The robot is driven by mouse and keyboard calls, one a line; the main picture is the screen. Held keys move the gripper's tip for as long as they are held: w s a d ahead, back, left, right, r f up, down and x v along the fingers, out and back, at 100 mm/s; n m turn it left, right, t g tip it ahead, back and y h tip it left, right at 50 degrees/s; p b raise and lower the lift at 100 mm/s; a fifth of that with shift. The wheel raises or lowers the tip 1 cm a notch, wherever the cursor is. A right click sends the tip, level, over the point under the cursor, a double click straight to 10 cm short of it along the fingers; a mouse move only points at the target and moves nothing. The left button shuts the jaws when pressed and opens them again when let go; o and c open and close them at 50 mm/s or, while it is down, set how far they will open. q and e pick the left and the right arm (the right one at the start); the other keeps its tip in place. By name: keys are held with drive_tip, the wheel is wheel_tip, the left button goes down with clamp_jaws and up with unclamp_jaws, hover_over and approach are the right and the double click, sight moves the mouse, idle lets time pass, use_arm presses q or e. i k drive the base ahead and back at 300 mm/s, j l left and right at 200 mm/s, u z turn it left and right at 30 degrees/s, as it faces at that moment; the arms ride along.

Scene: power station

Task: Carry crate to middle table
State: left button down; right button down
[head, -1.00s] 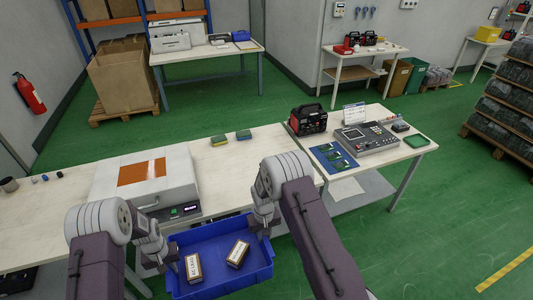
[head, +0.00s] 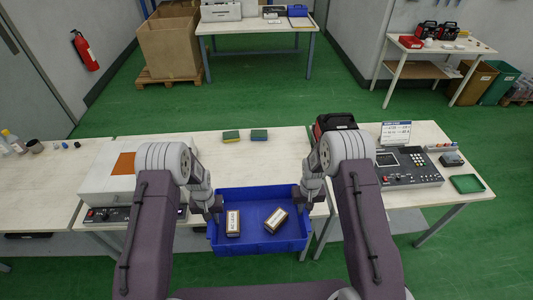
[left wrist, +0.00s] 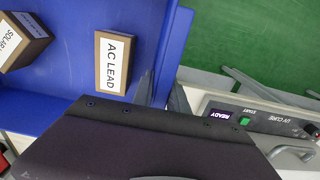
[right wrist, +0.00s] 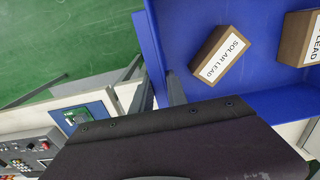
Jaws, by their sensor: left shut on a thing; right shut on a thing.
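The blue crate (head: 262,243) is held between my two grippers in the head view, at the front edge of the middle table (head: 257,162). It holds two small boxes, an AC LEAD box (head: 233,223) and a SOLAR LEAD box (head: 275,220). My left gripper (head: 213,213) is shut on the crate's left wall, and my right gripper (head: 303,203) is shut on its right wall. In the left wrist view the AC LEAD box (left wrist: 115,62) lies near the gripped wall. In the right wrist view the SOLAR LEAD box (right wrist: 222,55) lies near the other wall.
A UV cure unit (head: 108,187) stands left on the tables. Two sponges (head: 245,136) lie at the middle table's back. A black-red power unit (head: 335,124) and a control console (head: 405,168) stand to the right. Table surface between the sponges and crate is clear.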

sight(260, 180)
drive_tip(key=i, duration=0.85)
drive_tip(key=l, duration=0.05)
